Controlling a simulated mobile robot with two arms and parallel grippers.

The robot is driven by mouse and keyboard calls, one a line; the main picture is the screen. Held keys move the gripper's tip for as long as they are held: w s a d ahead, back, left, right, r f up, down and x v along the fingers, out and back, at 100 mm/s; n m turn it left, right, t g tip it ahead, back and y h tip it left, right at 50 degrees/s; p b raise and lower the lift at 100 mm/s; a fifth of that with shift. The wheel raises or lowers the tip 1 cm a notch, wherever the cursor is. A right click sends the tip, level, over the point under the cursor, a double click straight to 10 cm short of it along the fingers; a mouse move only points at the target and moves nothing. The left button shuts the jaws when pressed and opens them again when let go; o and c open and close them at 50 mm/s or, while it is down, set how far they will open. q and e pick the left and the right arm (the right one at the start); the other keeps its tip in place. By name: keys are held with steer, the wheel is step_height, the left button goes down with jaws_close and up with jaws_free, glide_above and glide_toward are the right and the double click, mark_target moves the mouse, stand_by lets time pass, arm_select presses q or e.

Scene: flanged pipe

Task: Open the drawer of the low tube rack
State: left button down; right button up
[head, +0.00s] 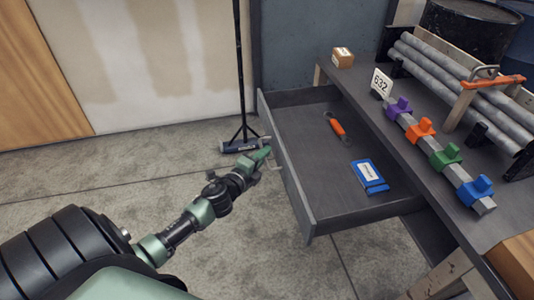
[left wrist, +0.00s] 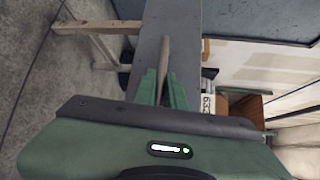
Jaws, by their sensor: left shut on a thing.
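The grey drawer (head: 309,226) of the low rack is pulled well out, its inside in plain view. My left gripper (head: 264,156) is at the outside of the drawer front, shut on the handle (head: 277,167). In the left wrist view the green fingers (left wrist: 162,90) close around the pale handle bar (left wrist: 163,62), with the grey drawer front (left wrist: 172,22) beyond. An orange-handled tool (head: 337,127) and a blue packet (head: 369,176) lie apart inside the drawer. My right gripper does not show.
The rack top (head: 355,78) carries grey tubes (head: 455,90), a rail with several coloured clamps (head: 421,130), a 632 sign (head: 381,83) and a small box (head: 342,57). The floor (head: 110,185) at left is clear.

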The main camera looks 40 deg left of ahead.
arm_select(q)
steer(key=shift+s+a, duration=0.2)
steer(key=shift+s, duration=0.1)
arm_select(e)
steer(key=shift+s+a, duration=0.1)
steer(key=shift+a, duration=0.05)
arm_select(q)
steer(key=c, duration=1.5)
jaws_free()
